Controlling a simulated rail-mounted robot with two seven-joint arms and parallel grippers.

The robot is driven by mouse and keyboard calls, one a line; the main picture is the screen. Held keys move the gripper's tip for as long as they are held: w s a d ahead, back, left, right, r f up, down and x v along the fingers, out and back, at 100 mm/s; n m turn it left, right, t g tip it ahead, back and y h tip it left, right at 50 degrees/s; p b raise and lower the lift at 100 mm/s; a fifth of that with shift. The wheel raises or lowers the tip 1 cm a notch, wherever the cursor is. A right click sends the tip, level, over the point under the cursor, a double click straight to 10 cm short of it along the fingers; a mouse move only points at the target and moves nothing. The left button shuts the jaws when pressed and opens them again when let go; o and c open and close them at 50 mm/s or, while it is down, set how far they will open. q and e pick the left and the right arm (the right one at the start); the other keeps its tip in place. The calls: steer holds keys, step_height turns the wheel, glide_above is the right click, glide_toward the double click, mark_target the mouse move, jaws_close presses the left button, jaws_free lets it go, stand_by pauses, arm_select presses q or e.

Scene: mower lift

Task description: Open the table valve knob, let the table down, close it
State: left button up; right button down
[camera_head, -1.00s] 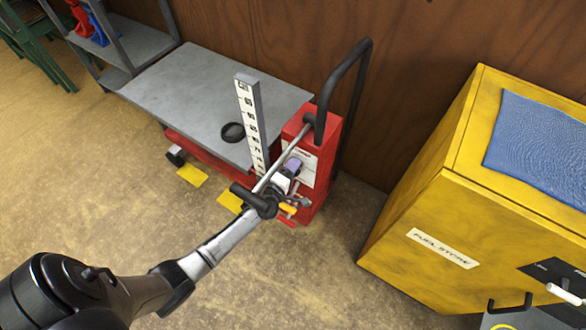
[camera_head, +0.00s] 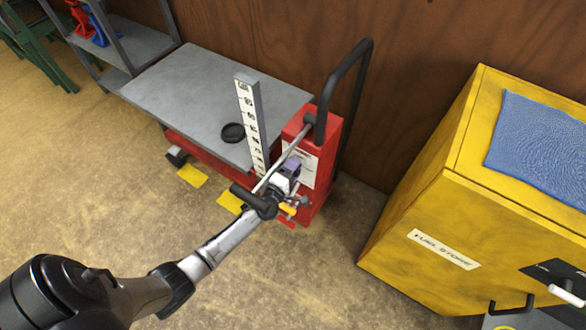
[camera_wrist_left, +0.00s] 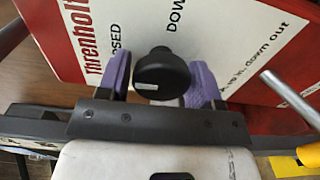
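The lift table's grey top (camera_head: 185,80) stands above its red base at the back wall. A round black knob (camera_wrist_left: 160,75) sits on the white label of the red housing (camera_head: 325,140); the label reads "…OSED" and "DOW…". The knob's pale mark points left in that view. In the head view my left gripper (camera_head: 291,168) is at the housing front and hides the knob. My right gripper is not in view.
A black push handle (camera_head: 345,75) rises behind the housing. A yellow fuel cabinet (camera_head: 430,220) stands right. Open floor lies in front.

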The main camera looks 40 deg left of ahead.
arm_select(q)
steer(key=shift+o, duration=1.3)
steer(key=shift+s, duration=0.1)
steer(key=shift+s, duration=0.35)
steer(key=s+d+p, duration=0.1)
steer(key=s+p, duration=0.1)
steer(key=s, duration=1.1)
steer(key=shift+d+p, duration=0.35)
steer(key=shift+d, duration=0.05)
steer(key=shift+w, duration=0.1)
